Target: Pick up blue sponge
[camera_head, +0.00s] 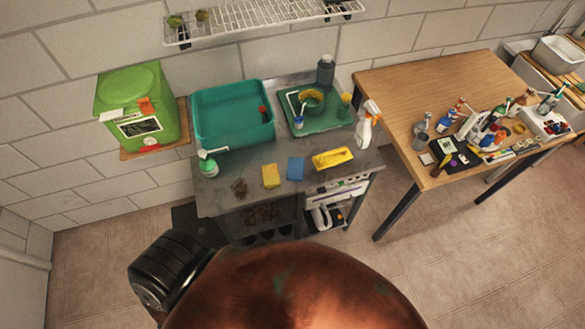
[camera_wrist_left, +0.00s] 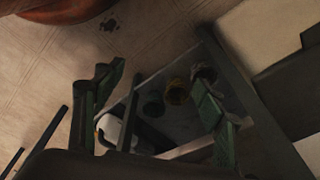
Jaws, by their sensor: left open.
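The blue sponge (camera_head: 296,168) lies flat on the front part of the grey worktop (camera_head: 225,187), between a yellow sponge (camera_head: 271,175) on its left and a yellow item (camera_head: 333,158) on its right. My left gripper (camera_wrist_left: 165,105) shows in the left wrist view with its two dark fingers spread wide and nothing between them. Behind the fingers is a dark shelf area with small round pots (camera_wrist_left: 177,92). The blue sponge cannot be made out in the left wrist view. My right gripper is in neither view.
A teal tub (camera_head: 233,133), a green tray (camera_head: 331,128) and a spray bottle (camera_head: 367,127) stand behind the sponges. A soap bottle (camera_head: 207,163) stands at the left. A wooden table (camera_head: 410,95) with clutter is to the right. A wire shelf (camera_head: 260,20) hangs above.

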